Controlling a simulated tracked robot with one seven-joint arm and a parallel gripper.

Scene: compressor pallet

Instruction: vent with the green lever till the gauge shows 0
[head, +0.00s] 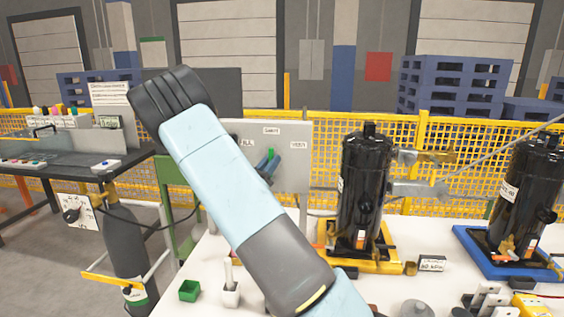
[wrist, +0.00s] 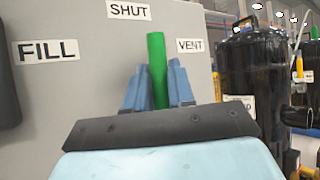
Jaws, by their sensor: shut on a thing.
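The green lever (wrist: 157,70) stands nearly upright on a grey panel (wrist: 90,100), below the SHUT label (wrist: 129,10). FILL (wrist: 46,50) is to its left and VENT (wrist: 190,45) to its right. My gripper (wrist: 155,85) has its blue fingers on both sides of the lever and is shut on it. In the head view the lever's green tip (head: 270,154) shows between the fingers; my arm hides part of the panel. A small kPa display (head: 432,263) stands on the white table; its digits are too small to read surely.
A black compressor (head: 362,190) stands in a yellow tray (head: 380,262) right of the panel. Another black cylinder (head: 525,190) stands on a blue tray (head: 480,250). A grey gas bottle (head: 128,250) is at left.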

